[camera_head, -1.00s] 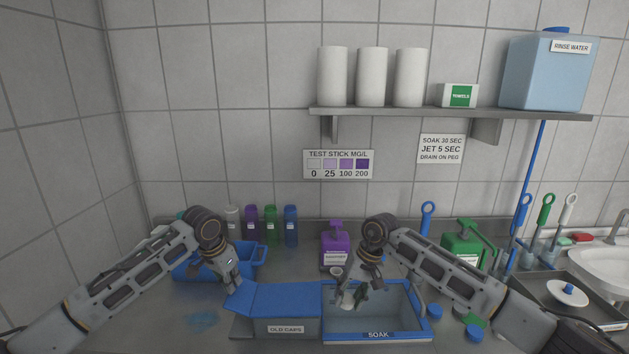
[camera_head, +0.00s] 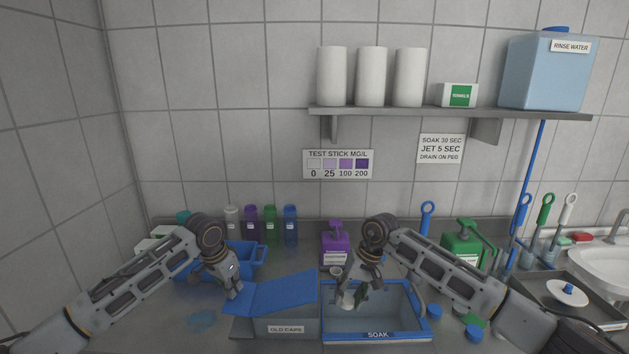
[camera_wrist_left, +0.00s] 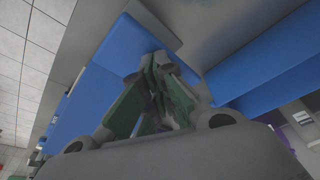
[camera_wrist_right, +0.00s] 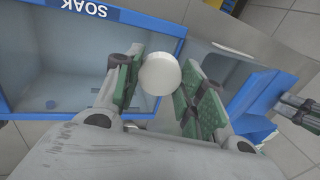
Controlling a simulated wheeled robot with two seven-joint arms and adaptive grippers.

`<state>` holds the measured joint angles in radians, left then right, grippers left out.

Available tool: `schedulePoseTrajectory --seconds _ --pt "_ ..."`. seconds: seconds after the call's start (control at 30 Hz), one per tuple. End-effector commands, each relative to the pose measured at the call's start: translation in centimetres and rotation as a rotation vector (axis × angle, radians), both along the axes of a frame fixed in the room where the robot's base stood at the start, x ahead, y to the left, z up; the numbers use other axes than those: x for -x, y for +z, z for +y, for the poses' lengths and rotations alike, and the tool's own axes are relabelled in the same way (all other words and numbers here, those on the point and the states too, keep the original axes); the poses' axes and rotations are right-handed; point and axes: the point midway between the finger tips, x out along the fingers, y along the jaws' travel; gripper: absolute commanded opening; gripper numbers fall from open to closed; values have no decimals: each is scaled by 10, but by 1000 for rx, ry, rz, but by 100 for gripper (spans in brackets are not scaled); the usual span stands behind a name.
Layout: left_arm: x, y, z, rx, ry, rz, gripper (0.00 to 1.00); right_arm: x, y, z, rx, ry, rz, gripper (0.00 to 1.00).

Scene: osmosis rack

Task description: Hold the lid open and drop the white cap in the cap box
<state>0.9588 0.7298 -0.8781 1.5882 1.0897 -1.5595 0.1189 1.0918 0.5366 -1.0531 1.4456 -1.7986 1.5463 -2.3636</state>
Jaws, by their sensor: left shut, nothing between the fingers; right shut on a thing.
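The white cap (camera_wrist_right: 160,74) is held between the fingers of my right gripper (camera_head: 357,303). In the head view the cap (camera_head: 348,301) is over the SOAK basin's left part. The cap box (camera_head: 285,328), labelled OLD CAPS, stands left of the basin. Its blue lid (camera_head: 278,290) is tilted up, with a gap above the box front. My left gripper (camera_head: 236,291) is shut and empty at the lid's left tab, and in the left wrist view its fingers (camera_wrist_left: 158,66) are close to the blue lid. I cannot tell whether they touch it.
The blue-rimmed SOAK basin (camera_head: 425,325) adjoins the cap box. A purple pump bottle (camera_head: 335,247) and a green jug (camera_head: 463,246) stand behind. A blue basket (camera_head: 257,254) is behind my left arm. Loose blue caps (camera_head: 473,333) lie right of the basin.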

Motion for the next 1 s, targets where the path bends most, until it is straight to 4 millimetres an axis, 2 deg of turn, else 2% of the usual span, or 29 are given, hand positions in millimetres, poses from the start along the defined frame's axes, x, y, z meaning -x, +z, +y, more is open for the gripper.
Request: schedulePoseTrajectory --seconds 1.0 --pt "0 -16 0 -1 0 1 0 0 0 0 0 0 0 33"
